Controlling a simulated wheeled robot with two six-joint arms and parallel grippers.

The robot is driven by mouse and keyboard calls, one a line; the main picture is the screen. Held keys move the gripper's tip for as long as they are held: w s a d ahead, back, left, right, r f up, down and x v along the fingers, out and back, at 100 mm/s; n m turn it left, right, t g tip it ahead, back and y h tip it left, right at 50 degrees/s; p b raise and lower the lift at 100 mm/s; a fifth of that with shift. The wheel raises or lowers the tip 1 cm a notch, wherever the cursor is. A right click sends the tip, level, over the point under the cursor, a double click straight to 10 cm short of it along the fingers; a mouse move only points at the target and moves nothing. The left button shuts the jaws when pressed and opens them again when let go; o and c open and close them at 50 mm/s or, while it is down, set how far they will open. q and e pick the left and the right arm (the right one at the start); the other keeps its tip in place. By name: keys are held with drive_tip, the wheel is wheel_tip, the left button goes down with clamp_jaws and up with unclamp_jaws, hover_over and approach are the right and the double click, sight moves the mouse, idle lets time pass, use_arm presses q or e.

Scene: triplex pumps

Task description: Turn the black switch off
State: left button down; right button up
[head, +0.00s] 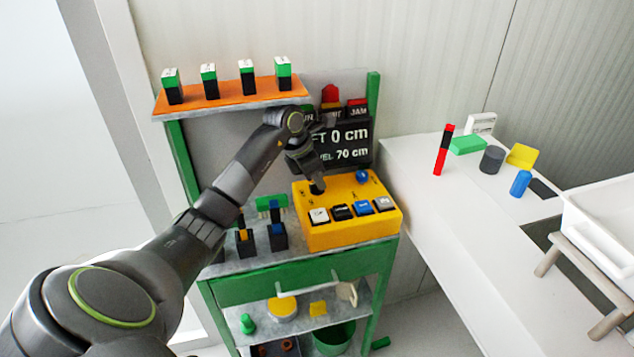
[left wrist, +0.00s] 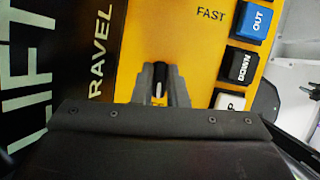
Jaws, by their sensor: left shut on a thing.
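The yellow control box (head: 340,236) stands on the green-framed bench, with a black display reading 0 cm and 70 cm behind it. My left gripper (head: 316,186) reaches down onto the upper left of the box's top. In the left wrist view my left gripper (left wrist: 159,82) points at the yellow panel, its fingers closed on a small dark upright part, the black switch (left wrist: 158,92). The fingers hide most of the switch, so its tilt cannot be told. My right gripper is not in view.
A front row of buttons includes white UP (head: 319,216), black DOWN (head: 342,212) and blue OUT (head: 363,208). A blue knob (head: 362,177) sits at the back right of the box. An orange shelf (head: 232,97) with several green-topped switches is above left. A white counter stands right.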

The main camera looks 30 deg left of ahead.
use_arm(q)
drive_tip(key=shift+r, duration=0.1)
drive_tip(key=c, duration=1.4)
unclamp_jaws()
drive_tip(key=shift+c, duration=0.2)
